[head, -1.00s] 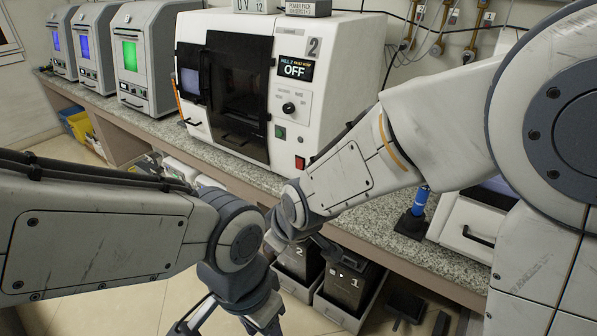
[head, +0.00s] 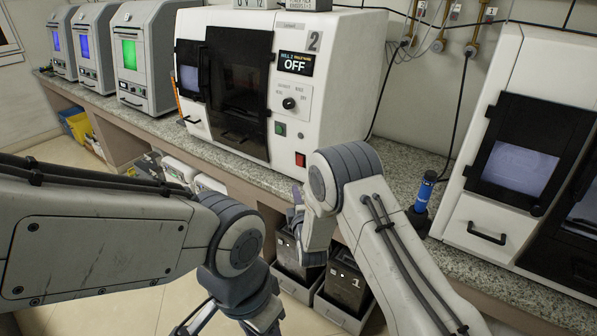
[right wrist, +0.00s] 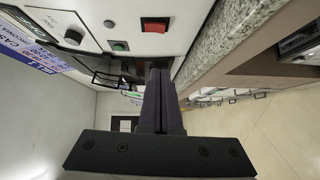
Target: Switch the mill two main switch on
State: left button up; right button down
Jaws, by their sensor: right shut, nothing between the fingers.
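Mill two (head: 350,80) is the white machine marked 2 on the counter; its display (head: 295,65) reads OFF. Its red main switch (head: 300,159) sits at the lower right of its front, and it also shows at the top of the right wrist view (right wrist: 155,25). My right gripper (head: 297,194) is shut and empty, just below and in front of the red switch, apart from it; its closed fingers (right wrist: 160,98) fill the middle of the wrist view. My left gripper (head: 230,318) is low at the bottom edge, partly cut off, its fingertips unclear.
A green button (head: 280,128) and a black knob (head: 289,103) are above the red switch. A blue cylinder (head: 425,190) stands on the granite counter (head: 395,160) to the right, beside another white machine (head: 510,150). Bins (head: 345,285) stand below the counter.

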jog(key=p, duration=0.1)
send_near(296, 164)
jog(key=w+a, duration=0.2)
jog(key=a, duration=0.1)
jog(key=w+d, duration=0.1)
jog(key=w+d+p, duration=0.1)
jog(key=w, duration=0.1)
jog(key=shift+w, duration=0.3)
jog(key=shift+f, duration=0.1)
